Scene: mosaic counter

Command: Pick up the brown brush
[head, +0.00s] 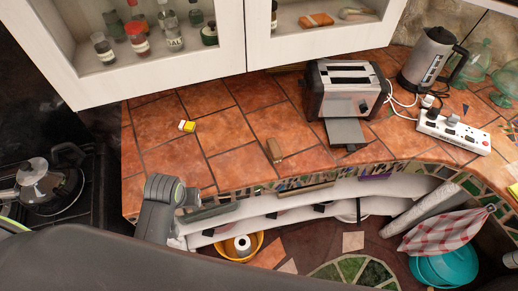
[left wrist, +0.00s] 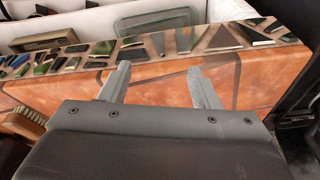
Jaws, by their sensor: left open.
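The brown brush (head: 274,150) lies on the orange tiled counter in the head view, left of and in front of the toaster. In the left wrist view a brown brush with pale bristles (left wrist: 24,124) shows at the left edge, partly cut off. My left gripper (head: 182,195) is at the counter's front left edge, well to the left of the brush. In the left wrist view its two fingers (left wrist: 158,68) are apart with nothing between them, over the tiles beside the mosaic edge. My right gripper is in neither view.
A toaster (head: 346,92), a kettle (head: 430,58) and a power strip (head: 453,131) stand on the right of the counter. A small yellow and white item (head: 187,126) lies at the left. Cabinets (head: 150,62) overhang the back. Tiles around the brush are clear.

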